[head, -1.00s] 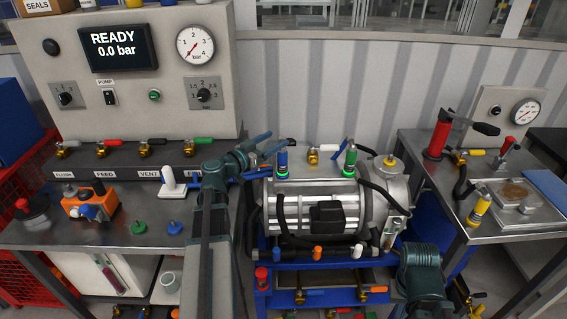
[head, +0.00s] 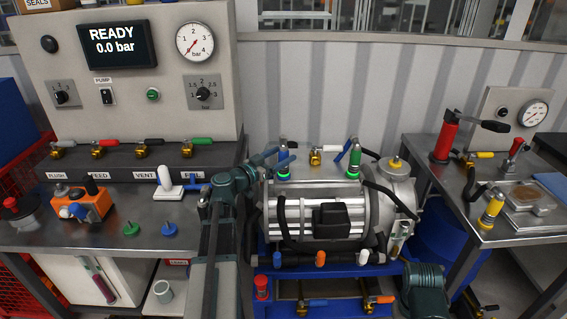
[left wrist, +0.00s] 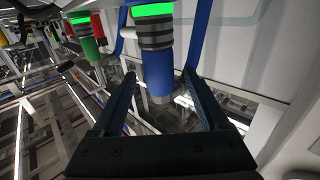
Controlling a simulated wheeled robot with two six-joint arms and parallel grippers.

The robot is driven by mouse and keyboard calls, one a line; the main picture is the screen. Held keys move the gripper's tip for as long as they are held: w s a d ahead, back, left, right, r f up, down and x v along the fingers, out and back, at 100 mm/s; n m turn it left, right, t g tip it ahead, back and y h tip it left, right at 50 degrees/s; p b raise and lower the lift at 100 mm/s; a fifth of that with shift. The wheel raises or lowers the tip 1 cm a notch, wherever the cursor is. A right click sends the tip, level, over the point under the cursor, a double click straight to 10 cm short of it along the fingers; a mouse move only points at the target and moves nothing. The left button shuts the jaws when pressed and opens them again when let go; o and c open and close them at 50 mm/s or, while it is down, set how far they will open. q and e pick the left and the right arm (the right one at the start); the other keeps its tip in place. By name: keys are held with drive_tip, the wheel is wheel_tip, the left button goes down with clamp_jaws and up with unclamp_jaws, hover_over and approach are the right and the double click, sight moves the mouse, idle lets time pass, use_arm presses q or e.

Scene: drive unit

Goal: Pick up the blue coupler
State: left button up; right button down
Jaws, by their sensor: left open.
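The blue coupler (head: 283,162) stands upright on the left top of the silver drive unit (head: 295,197), with a green ring at its base. In the left wrist view the blue coupler (left wrist: 157,76) shows as a blue cylinder with grey ribs and a bright green ring. My left gripper (head: 276,158) is at the coupler in the head view. In the left wrist view my left gripper (left wrist: 160,82) is open, one finger on each side of the blue body, with visible gaps. My right gripper is not in view.
A green coupler (head: 354,159) stands to the right on the same unit; it also shows in the left wrist view (left wrist: 88,46). Black hoses (head: 388,197) curve around the unit. A blue cap (head: 169,229) and a green cap (head: 131,229) lie on the left bench.

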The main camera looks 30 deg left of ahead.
use_arm(q)
drive_tip(key=x, duration=0.5)
drive_tip(key=shift+s, duration=0.1)
clamp_jaws()
